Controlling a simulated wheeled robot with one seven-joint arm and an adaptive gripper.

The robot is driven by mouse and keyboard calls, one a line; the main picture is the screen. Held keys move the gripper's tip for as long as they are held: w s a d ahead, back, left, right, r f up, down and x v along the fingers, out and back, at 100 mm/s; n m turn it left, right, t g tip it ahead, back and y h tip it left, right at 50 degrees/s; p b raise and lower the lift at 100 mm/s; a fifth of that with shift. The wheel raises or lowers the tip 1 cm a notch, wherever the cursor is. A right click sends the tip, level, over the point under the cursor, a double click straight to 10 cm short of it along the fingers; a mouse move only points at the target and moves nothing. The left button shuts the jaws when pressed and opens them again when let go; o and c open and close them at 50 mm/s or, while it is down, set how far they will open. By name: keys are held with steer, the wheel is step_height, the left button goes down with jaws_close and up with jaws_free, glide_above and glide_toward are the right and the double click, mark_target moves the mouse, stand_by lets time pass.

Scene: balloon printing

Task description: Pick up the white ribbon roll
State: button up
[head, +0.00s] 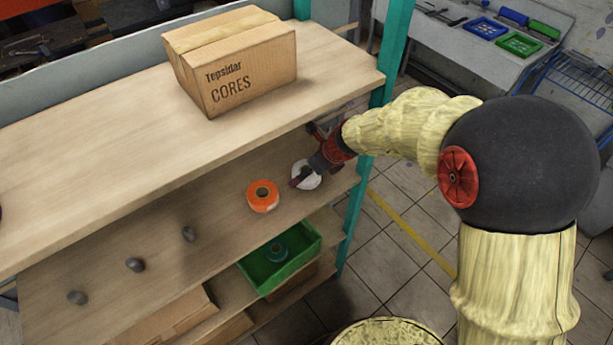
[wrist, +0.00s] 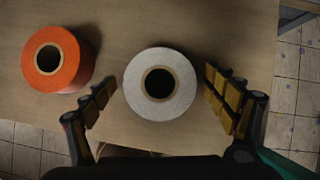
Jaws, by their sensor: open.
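The white ribbon roll (head: 307,176) lies flat on the middle wooden shelf, near its right end, partly hidden by my gripper in the head view. In the wrist view the white ribbon roll (wrist: 160,84) shows from above with its dark centre hole. My gripper (head: 298,180) reaches in over the shelf from the right. In the wrist view my gripper (wrist: 160,88) is open, with one finger on each side of the roll. A gap shows between the roll and each finger. Whether the fingertips are down at the roll's height is hard to tell.
An orange roll (head: 263,196) lies left of the white one, close to the left finger in the wrist view. The upper shelf (head: 110,135) holds a cardboard box (head: 232,62). A teal post (head: 356,200) stands at the right. Several grey lumps (head: 135,265) lie left. A green bin (head: 282,258) sits below.

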steer(key=shift+w+a+f, duration=0.15)
steer(key=shift+f, duration=0.1)
steer(key=shift+r, duration=0.1)
steer(key=shift+c, duration=1.2)
steer(key=c, duration=1.1)
steer(key=shift+r, duration=0.1)
